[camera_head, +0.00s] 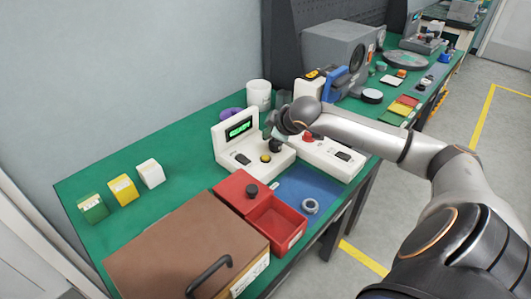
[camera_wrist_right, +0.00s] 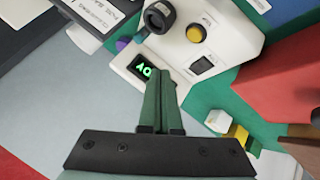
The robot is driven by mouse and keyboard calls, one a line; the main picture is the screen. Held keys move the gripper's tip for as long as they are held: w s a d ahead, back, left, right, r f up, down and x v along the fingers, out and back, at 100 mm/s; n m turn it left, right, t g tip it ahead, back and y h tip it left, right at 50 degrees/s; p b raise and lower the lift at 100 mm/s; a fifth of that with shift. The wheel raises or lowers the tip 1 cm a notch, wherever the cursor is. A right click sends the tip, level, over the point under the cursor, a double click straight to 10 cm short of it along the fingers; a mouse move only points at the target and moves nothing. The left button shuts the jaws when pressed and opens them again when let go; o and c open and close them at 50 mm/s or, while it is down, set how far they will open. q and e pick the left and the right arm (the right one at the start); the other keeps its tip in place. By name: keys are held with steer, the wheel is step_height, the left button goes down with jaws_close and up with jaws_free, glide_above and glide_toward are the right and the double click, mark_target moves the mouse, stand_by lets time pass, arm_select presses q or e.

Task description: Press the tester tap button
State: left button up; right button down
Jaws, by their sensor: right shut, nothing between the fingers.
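The white tester (camera_head: 222,148) stands on the green bench with a lit green display (camera_head: 239,129), a black rocker switch (camera_head: 242,159) and a round yellow button (camera_head: 265,158). In the right wrist view the yellow button (camera_wrist_right: 196,33) is beyond the fingertips and to their right, beside a black round fitting (camera_wrist_right: 160,16). My right gripper (camera_head: 270,136) is shut and empty, above the tester near its display and apart from the yellow button. In the right wrist view its fingers (camera_wrist_right: 164,74) overlap the display's lower edge. My left gripper is not in view.
A second white box with a red knob (camera_head: 308,137) stands close on the right. A red tray (camera_head: 275,222) and a brown case (camera_head: 185,243) lie in front. Small green, yellow and white boxes (camera_head: 150,173) stand left. A white cup (camera_head: 259,94) is behind.

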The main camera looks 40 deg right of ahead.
mark_target(266, 158)
step_height(266, 158, down, 3)
steer(key=shift+f+b, duration=0.1)
steer(key=shift+b, duration=1.05)
steer(key=shift+f+b, duration=0.45)
steer(key=shift+f, duration=0.85)
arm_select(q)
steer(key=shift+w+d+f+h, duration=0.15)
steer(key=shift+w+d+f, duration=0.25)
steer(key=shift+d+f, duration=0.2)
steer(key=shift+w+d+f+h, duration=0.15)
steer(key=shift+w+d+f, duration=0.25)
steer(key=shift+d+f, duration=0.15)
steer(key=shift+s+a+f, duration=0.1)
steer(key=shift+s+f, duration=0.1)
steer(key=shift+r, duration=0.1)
arm_select(e)
steer(key=shift+f, duration=0.15)
steer(key=shift+f, duration=0.25)
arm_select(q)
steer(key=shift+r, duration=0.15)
